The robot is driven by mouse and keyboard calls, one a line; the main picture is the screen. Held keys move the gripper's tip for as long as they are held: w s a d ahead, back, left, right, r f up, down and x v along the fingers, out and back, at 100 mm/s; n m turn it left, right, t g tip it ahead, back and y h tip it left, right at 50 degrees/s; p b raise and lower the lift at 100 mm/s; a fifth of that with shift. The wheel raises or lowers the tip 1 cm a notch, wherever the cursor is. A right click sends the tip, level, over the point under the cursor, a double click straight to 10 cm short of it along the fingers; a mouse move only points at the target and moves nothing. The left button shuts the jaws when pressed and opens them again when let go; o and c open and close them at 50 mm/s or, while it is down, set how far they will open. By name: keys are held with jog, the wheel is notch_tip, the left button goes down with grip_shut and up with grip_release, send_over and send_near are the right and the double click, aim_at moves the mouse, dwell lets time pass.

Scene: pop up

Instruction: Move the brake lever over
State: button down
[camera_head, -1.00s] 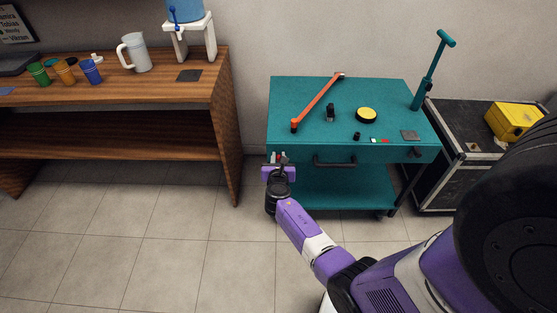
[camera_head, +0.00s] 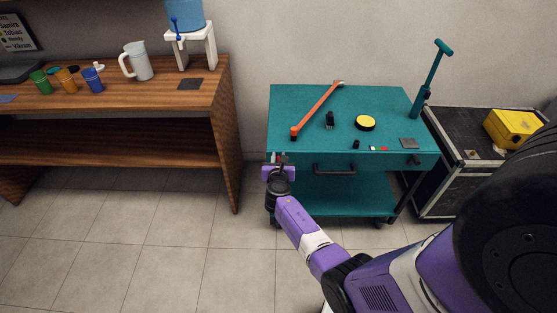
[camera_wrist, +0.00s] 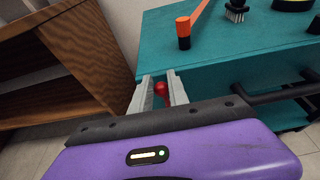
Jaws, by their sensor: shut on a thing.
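My gripper (camera_head: 279,160) is at the front left corner of the teal cart (camera_head: 300,103), just below its top. In the wrist view the two grey fingers (camera_wrist: 161,80) stand on either side of a small red knob (camera_wrist: 161,89), and the gripper is shut on it. The knob looks like the end of the brake lever; the rest of the lever is hidden by the fingers and the cart edge. In the head view the knob is too small and covered to make out clearly.
An orange bar (camera_head: 316,110), a yellow-topped disc (camera_head: 365,123) and small items lie on the cart. A black drawer handle (camera_head: 334,170) sits right of my gripper. A wooden table (camera_head: 215,95) stands left, with a floor gap between. A black case (camera_head: 455,165) stands right.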

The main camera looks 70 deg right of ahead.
jog(key=shift+w+d+r, duration=0.1)
jog(key=shift+r, duration=0.05)
jog(key=shift+w+d+r, duration=0.1)
jog(key=shift+w+d, duration=0.05)
jog(key=shift+d, duration=0.25)
jog(key=shift+w+d+r, duration=0.1)
jog(key=shift+w+d, duration=0.05)
jog(key=shift+d, duration=0.25)
jog(key=c, duration=1.2)
grip_release()
jog(key=shift+a, duration=0.1)
jog(key=p+v, duration=0.2)
jog(key=v, duration=0.5)
jog(key=shift+s+a+r, duration=0.1)
jog(key=shift+s+a, duration=0.1)
jog(key=shift+a, duration=0.15)
